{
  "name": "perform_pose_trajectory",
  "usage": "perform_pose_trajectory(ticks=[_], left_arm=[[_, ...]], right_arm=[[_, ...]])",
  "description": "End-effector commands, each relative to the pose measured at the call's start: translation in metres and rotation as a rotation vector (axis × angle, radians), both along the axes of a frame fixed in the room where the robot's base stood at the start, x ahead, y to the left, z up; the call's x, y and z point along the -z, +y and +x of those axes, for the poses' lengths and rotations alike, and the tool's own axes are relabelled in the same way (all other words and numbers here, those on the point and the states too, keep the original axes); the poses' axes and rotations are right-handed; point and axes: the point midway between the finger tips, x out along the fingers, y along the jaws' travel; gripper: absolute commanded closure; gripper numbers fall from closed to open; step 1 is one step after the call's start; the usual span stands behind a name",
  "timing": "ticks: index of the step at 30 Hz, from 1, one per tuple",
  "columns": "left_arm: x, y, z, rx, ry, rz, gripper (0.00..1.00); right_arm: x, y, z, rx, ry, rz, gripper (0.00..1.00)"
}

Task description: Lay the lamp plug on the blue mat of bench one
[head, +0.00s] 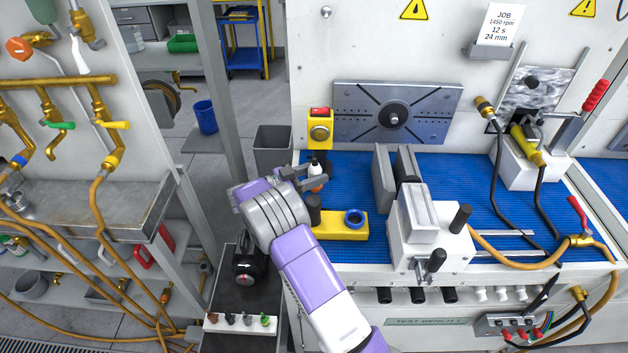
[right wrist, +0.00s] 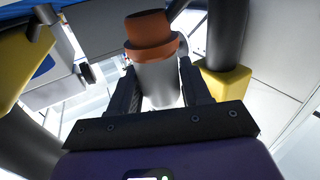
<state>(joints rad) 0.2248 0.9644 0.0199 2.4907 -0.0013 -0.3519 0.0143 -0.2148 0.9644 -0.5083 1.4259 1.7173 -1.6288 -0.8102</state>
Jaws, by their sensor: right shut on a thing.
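My right gripper (head: 318,178) is shut on a small white plug with an orange-brown end, which I take to be the lamp plug (head: 315,168). In the right wrist view the plug (right wrist: 158,80) sits between the two fingers (right wrist: 160,95), its orange end pointing away from the palm. In the head view the gripper is over the left part of the blue mat (head: 340,165) on the bench. I cannot tell how high above the mat the plug is. The fingers partly hide it. My left gripper is not in view.
A grey vise (head: 425,225) stands to the right. A yellow switch box (head: 319,133) is behind. Some mat is bare between them.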

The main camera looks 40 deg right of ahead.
Motion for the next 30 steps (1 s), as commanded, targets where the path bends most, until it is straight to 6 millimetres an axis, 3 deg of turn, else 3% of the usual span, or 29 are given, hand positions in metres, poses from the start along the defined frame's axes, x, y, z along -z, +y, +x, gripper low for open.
perform_pose_trajectory(ticks=[3, 14, 15, 19, 30], left_arm=[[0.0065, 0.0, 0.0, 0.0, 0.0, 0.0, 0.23], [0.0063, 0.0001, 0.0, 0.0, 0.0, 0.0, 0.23], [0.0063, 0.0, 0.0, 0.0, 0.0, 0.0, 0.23], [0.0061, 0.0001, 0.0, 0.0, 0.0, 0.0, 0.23], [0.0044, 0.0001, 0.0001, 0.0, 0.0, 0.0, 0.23]], right_arm=[[0.016, -0.0001, 0.0002, -0.001, 0.001, -0.002, 0.86], [0.0186, 0.0, 0.0001, 0.0, 0.0, -0.001, 0.86], [0.0189, 0.0001, 0.0001, -0.001, 0.0, 0.0, 0.49], [0.0185, 0.0001, 0.0001, -0.001, 0.0, 0.0, 0.29], [0.0134, 0.0001, 0.0001, -0.001, 0.0, 0.0, 0.27]])
